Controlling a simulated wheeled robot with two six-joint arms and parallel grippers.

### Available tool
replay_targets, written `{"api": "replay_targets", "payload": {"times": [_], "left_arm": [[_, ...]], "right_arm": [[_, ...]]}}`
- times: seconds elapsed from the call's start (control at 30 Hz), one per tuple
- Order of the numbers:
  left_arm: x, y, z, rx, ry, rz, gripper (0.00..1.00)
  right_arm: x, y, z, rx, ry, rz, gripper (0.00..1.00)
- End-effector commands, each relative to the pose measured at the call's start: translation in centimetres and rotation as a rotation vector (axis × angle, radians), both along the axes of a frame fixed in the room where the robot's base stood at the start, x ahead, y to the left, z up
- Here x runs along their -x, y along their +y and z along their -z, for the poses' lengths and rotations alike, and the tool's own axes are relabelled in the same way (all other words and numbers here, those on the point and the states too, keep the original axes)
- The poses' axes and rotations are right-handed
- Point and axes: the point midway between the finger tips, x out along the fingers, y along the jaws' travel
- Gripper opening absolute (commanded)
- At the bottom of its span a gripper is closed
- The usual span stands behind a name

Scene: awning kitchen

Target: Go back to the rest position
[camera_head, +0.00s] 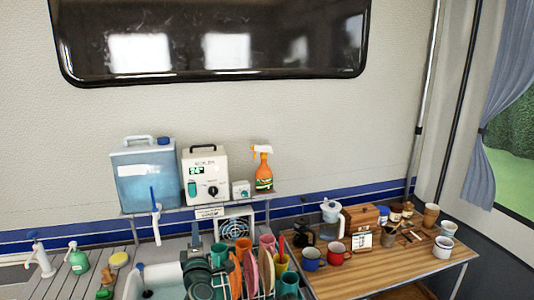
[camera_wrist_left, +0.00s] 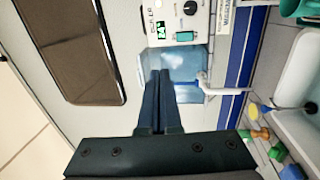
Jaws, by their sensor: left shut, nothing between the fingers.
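My left gripper (camera_head: 195,232) shows small and dark at the lower middle of the head view, in front of the shelf and above the dish rack. In the left wrist view its two long dark fingers (camera_wrist_left: 160,76) lie together, shut and empty, pointing toward the blue water tank (camera_wrist_left: 175,62). Nothing is held. My right gripper is in neither view.
The water tank (camera_head: 146,177), a white appliance (camera_head: 205,175) and a spray bottle (camera_head: 263,169) stand on the shelf. Below are a dish rack with plates (camera_head: 251,273) and a sink (camera_head: 160,279). A wooden table (camera_head: 345,284) with mugs is at right.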

Motion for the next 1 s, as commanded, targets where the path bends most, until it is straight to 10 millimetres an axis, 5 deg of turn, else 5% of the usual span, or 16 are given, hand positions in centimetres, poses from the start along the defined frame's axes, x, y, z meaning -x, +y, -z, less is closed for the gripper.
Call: {"api": "replay_targets", "payload": {"times": [0.37,0.57,0.77,1.0], "left_arm": [[-1.0,-3.7,1.4,-0.166,0.093,0.161,0.0],[-1.2,-6.9,3.8,-0.33,0.2,0.314,0.0],[-0.1,-10.3,8.8,-0.577,0.393,0.535,0.0],[6.0,-10.7,18.7,-0.948,0.821,0.889,0.0]], "right_arm": [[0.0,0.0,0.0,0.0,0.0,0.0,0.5],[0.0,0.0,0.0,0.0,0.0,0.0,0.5],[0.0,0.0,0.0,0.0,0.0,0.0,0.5],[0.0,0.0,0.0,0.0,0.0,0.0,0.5]]}}
